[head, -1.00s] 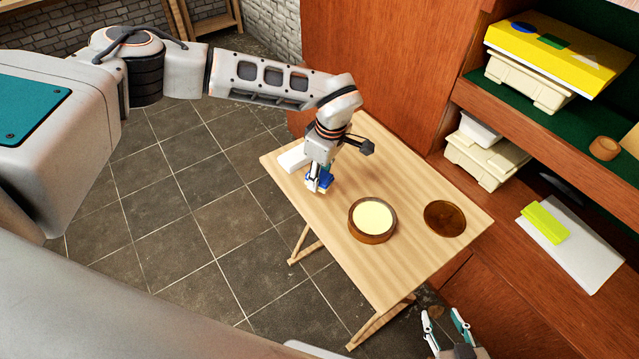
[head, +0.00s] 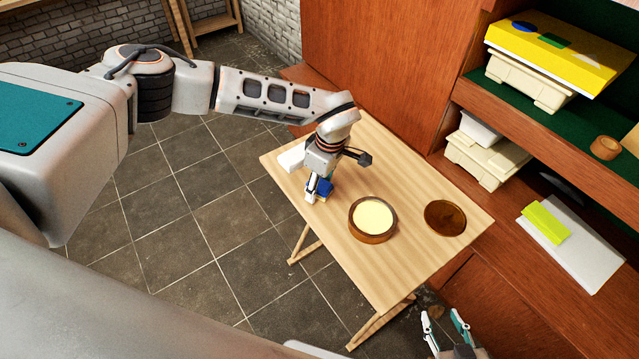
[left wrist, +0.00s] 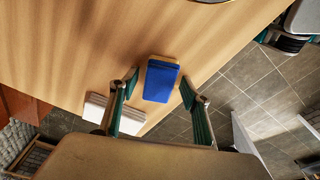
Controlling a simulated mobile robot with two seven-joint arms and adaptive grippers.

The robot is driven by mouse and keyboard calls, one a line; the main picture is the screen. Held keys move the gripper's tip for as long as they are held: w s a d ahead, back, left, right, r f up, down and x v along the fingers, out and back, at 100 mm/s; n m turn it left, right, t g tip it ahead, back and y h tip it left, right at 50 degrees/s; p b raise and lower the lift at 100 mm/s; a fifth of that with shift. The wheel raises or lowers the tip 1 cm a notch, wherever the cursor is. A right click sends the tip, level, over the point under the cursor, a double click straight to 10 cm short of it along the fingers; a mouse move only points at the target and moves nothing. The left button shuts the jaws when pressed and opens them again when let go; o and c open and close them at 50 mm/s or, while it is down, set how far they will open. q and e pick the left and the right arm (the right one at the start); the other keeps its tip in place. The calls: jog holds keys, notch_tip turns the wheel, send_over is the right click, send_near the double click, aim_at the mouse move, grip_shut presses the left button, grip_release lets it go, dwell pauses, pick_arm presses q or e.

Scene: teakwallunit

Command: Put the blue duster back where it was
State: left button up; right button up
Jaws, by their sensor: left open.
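The blue duster (head: 325,188) sits on the wooden table near its left edge, partly hidden by my gripper in the head view. In the left wrist view the duster (left wrist: 161,80) shows a flat blue top with a pale edge. My left gripper (head: 313,197) is low over the table, right beside the duster. In the left wrist view its open fingers (left wrist: 159,88) are spread, with the duster between and just beyond the tips, a gap visible at each side. My right gripper (head: 442,316) is open and empty, below the table's front corner.
A white block (head: 291,160) lies behind the duster at the table's edge. A round dish with cream filling (head: 373,217) and a brown disc (head: 445,218) lie to the right. A wall unit with shelves (head: 540,165) stands at right.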

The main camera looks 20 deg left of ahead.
aim_at(326, 188)
pick_arm(q)
jog(key=shift+r, duration=0.1)
notch_tip(326, 188, up, 12)
jog(key=d, duration=0.1)
jog(key=shift+s+d, duration=0.25)
jog(key=shift+d, duration=0.15)
